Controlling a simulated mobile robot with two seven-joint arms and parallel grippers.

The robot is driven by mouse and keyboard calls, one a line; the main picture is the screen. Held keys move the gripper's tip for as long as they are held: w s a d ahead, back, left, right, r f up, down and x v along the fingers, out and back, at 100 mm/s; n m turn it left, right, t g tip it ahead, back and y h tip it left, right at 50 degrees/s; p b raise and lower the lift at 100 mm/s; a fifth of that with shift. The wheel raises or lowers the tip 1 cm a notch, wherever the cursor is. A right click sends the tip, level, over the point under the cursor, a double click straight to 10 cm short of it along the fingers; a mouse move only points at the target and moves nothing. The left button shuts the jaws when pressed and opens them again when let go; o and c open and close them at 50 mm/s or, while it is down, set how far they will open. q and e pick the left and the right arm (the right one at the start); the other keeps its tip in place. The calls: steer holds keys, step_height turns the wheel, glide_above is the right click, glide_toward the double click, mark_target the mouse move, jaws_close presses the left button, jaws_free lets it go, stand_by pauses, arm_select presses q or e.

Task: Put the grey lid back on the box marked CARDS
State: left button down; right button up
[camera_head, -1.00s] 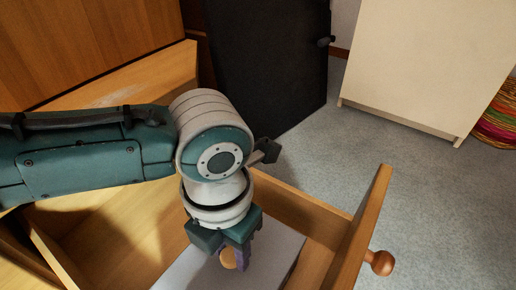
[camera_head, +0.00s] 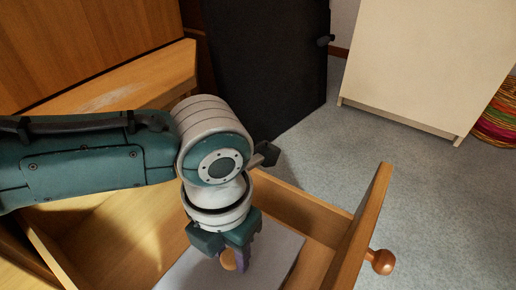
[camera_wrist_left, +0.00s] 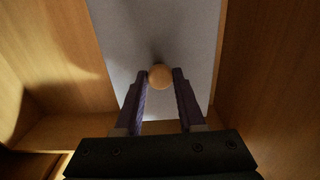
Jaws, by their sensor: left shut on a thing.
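The grey lid (camera_head: 277,258) is a flat, pale grey panel inside the open wooden drawer. It has a round wooden knob (camera_head: 229,260) on top. My left gripper (camera_head: 238,264) points down and is shut on this knob. In the left wrist view the knob (camera_wrist_left: 160,76) sits between the two purple fingertips, with the lid (camera_wrist_left: 190,35) behind it. Part of the lid is hidden by the gripper and the lower picture edge. I see no CARDS marking, and cannot tell whether a box is under the lid. My right gripper is not in view.
The open drawer's front (camera_head: 362,225) has a round knob (camera_head: 380,262) on its outer side. Drawer walls stand close around the lid. A black cabinet or door (camera_head: 268,65), a cream cabinet (camera_head: 430,60) and a colourful basket (camera_head: 497,115) stand beyond. Grey carpet (camera_head: 440,200) lies clear at right.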

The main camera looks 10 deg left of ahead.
arm_select(q)
steer(key=shift+f, duration=0.1)
jaws_free()
stand_by(0.8)
step_height(320, 180, up, 8)
steer(key=p, duration=0.8)
